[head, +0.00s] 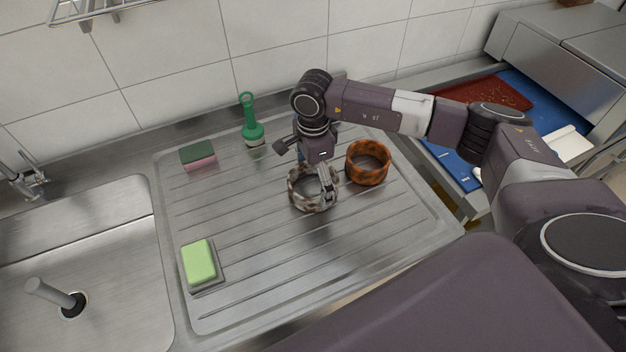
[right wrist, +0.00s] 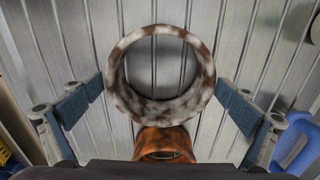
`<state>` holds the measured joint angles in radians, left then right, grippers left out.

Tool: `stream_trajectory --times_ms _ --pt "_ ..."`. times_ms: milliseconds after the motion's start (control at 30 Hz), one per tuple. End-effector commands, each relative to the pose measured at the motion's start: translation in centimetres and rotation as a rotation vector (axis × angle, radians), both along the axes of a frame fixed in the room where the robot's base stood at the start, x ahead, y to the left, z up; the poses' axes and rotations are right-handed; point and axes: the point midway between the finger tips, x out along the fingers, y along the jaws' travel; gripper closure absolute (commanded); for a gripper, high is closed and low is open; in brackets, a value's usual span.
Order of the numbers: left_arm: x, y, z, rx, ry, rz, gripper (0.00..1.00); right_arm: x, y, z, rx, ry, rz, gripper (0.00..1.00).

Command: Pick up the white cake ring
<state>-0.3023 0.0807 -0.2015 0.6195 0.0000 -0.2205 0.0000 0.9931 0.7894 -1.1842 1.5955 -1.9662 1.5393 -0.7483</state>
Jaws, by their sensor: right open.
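The white cake ring (head: 297,194), mottled with brown patches, stands on the ribbed steel drainboard (head: 260,275) in the head view. In the right wrist view the ring (right wrist: 122,88) shows from above, with bare steel inside it. My right gripper (head: 314,186) is directly over the ring, pointing down. In the right wrist view its two fingers (right wrist: 162,105) are spread wide, one on each side of the ring, with a gap to its wall. The gripper is open and empty. My left gripper is in neither view.
An orange-brown ring (head: 368,164) stands close to the white one on the right. The sink basin (head: 110,235) is at left. A red board (head: 485,98) lies at right.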

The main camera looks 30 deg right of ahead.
Motion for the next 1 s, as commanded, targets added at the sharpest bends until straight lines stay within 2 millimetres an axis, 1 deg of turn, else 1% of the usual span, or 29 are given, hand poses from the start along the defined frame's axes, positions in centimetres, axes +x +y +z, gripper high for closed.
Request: stream_trajectory --times_ms 100,267,600,867,1000 --pt "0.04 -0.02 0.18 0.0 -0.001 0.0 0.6 0.04 0.01 -0.43 0.0 -0.002 0.001 0.0" --pt "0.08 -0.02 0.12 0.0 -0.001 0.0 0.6 0.05 0.02 -0.47 0.001 -0.002 0.001 0.0" --pt "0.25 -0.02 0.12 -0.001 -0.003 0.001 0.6 0.05 0.04 -0.43 0.001 -0.002 0.001 0.36" --pt "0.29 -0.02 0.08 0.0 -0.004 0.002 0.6 0.09 0.05 -0.29 0.002 -0.003 0.001 0.36" --pt "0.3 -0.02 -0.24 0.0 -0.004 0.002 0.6 0.15 0.06 0.39 0.002 -0.004 0.0 0.36"
